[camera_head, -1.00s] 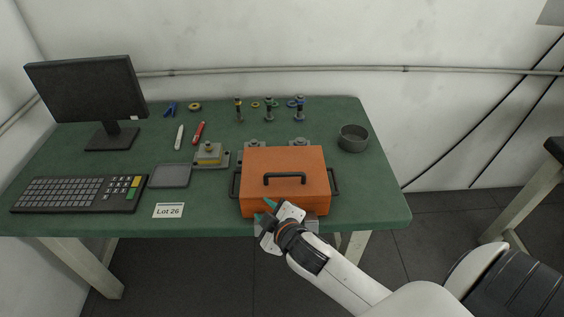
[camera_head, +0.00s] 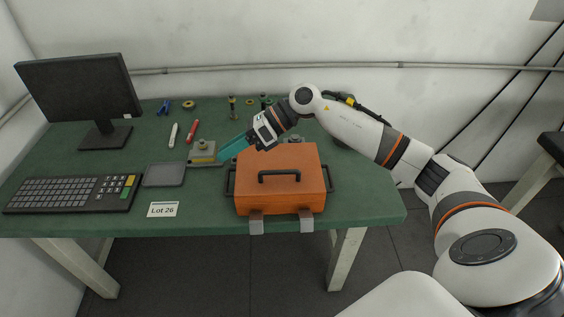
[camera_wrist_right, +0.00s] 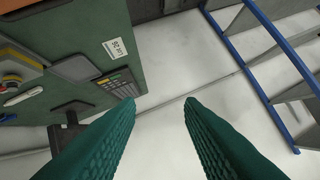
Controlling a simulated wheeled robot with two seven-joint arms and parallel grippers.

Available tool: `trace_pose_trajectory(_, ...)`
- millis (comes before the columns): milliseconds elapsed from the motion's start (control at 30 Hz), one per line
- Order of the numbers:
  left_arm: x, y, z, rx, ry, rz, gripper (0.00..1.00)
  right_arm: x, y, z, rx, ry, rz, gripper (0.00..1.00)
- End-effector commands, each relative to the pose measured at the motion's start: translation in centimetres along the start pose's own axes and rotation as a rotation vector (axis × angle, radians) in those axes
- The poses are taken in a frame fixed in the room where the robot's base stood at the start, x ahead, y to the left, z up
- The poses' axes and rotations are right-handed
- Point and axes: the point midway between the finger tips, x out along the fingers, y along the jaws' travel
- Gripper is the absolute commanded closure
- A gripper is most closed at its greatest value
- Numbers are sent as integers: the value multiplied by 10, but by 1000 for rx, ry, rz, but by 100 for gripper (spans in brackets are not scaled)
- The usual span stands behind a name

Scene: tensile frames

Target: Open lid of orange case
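The orange case (camera_head: 281,190) stands near the front edge of the green table, its lid shut flat with a black handle (camera_head: 279,176) on top. Two grey latches (camera_head: 256,222) (camera_head: 306,221) hang down at its front, below the table edge. My right gripper (camera_head: 232,150) is above the table, beyond the case's back left corner, apart from it, with teal fingers pointing left. In the right wrist view the two fingers (camera_wrist_right: 155,110) are apart with nothing between them. My left gripper is not in view.
A fixture with a yellow block (camera_head: 203,150) sits under the fingers. Beside it are a grey tray (camera_head: 164,175), two pens and a keyboard (camera_head: 70,194); a monitor (camera_head: 80,88) stands behind. Posts and rings lie at the back. My right arm hides the table's back right.

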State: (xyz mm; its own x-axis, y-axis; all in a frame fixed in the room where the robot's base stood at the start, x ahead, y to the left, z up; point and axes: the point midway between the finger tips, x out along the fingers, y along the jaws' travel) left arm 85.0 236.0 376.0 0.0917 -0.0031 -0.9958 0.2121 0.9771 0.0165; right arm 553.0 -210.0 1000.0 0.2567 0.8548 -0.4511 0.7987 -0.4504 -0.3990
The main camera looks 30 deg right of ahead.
Motion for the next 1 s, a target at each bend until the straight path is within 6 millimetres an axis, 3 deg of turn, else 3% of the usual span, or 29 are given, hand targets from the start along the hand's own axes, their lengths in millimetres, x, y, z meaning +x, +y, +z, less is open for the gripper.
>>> trace_pose_trajectory(33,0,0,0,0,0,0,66,-28,15,7,-56,-122,51,66)
trace_pose_trajectory(200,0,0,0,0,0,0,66,-112,43,37,-125,-473,153,66)
trace_pose_trajectory(300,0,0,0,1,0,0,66,-146,48,46,-120,-588,183,66)
trace_pose_trajectory(400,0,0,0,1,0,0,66,-161,49,52,-114,-642,192,66)
trace_pose_trajectory(567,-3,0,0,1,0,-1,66,-153,52,61,-111,-655,190,66)
trace_pose_trajectory(1000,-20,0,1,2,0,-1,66,-88,68,109,-110,-651,189,66)
